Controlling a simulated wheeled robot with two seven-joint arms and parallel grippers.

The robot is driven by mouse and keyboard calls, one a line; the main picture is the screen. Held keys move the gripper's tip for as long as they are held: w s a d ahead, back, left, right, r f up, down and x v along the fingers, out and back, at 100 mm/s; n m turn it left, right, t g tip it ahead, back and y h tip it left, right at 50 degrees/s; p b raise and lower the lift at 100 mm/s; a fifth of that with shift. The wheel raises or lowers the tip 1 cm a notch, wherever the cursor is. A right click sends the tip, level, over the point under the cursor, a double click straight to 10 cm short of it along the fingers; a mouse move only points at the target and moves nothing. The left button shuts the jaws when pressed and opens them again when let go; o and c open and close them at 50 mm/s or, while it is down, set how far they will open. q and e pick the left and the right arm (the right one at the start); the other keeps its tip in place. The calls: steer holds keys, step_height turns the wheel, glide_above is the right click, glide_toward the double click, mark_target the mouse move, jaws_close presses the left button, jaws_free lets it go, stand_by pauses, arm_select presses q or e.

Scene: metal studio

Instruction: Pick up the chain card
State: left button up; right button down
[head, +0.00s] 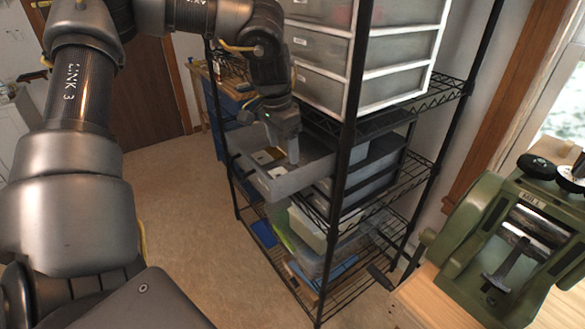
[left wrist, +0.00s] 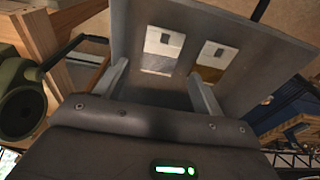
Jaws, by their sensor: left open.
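A grey drawer (head: 300,180) is pulled out of the shelf unit, with small cards lying inside it. In the left wrist view, a card with a white top and silvery lower part (left wrist: 162,50) lies on the drawer floor (left wrist: 137,28). A second card with a white top and golden lower part (left wrist: 211,60) lies to its right. I cannot tell which is the chain card. My left gripper (head: 292,158) reaches down at the drawer. In the left wrist view its fingers (left wrist: 161,86) are apart, with the silvery card showing between and beyond them. My right gripper is out of view.
White-framed drawers (head: 375,45) stand above the open drawer, close to my left wrist. A black shelf post (head: 348,130) rises just right of the gripper. A green machine (head: 505,245) sits on a wooden bench at right. The floor (head: 190,210) left of the shelf is clear.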

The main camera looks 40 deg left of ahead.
mark_target(287, 171)
arm_select(q)
steer(key=shift+w+f, duration=0.15)
steer(key=shift+f, duration=0.45)
steer(key=shift+w+f, duration=0.15)
steer(key=shift+f, duration=0.05)
steer(key=shift+d, duration=0.1)
steer(key=shift+f+p, duration=0.35)
steer(key=shift+p, duration=0.15)
steer(key=f, duration=0.1)
steer(key=f+p, duration=0.1)
steer(key=f, duration=0.1)
steer(key=shift+w+f, duration=0.3)
steer(key=shift+f, duration=0.4)
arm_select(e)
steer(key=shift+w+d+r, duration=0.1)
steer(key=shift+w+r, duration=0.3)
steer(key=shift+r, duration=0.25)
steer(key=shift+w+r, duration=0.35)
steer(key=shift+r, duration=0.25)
